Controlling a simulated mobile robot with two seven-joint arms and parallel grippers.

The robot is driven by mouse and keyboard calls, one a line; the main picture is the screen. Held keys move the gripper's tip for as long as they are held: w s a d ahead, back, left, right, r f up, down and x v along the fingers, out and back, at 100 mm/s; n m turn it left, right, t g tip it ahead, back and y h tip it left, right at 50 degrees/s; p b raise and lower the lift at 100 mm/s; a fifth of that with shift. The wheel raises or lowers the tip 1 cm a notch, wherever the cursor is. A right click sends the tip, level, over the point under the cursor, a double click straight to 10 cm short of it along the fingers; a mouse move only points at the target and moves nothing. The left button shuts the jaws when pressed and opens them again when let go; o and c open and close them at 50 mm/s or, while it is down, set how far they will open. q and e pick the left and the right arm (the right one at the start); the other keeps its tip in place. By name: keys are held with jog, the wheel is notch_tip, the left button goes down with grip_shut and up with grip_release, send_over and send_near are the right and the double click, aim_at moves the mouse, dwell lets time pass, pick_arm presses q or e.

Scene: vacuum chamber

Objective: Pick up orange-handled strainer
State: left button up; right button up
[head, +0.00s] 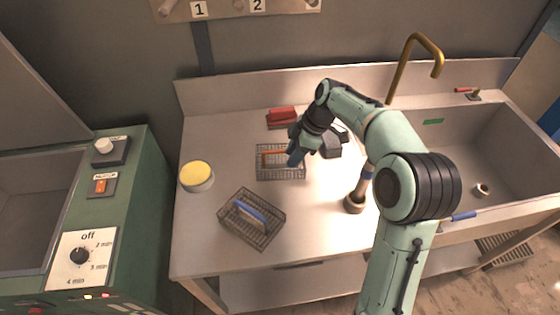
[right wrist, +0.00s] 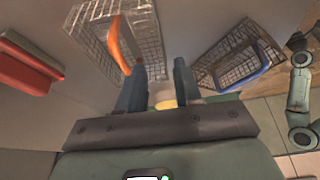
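The orange-handled strainer (head: 281,174) is a wire basket lying on the metal counter, left of the sink. Its orange handle (head: 270,154) stands above the mesh. In the right wrist view the basket (right wrist: 143,35) is at upper left, and the handle's near end lies by the tip of the left finger. My right gripper (head: 292,160) is over the basket's right part, at the handle's right end. In the right wrist view its fingers (right wrist: 158,80) are apart with no handle between them. I cannot tell whether the left finger touches the handle. My left gripper is not seen.
A blue-handled wire basket (head: 248,232) lies in front. A yellow-topped round container (head: 196,177) stands left, and a red block (head: 282,117) lies behind. A dark object (head: 329,146) and a brown-based upright tool (head: 355,201) are to the right. The sink (head: 480,150) has a brass faucet (head: 400,62).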

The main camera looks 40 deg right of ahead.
aim_at(281, 171)
jog(key=x, duration=0.3)
jog(key=shift+d, duration=0.1)
jog(key=x, duration=0.4)
jog(key=shift+a, duration=0.35)
jog(key=shift+w+a+f, duration=0.1)
jog(key=shift+f, duration=0.4)
grip_shut()
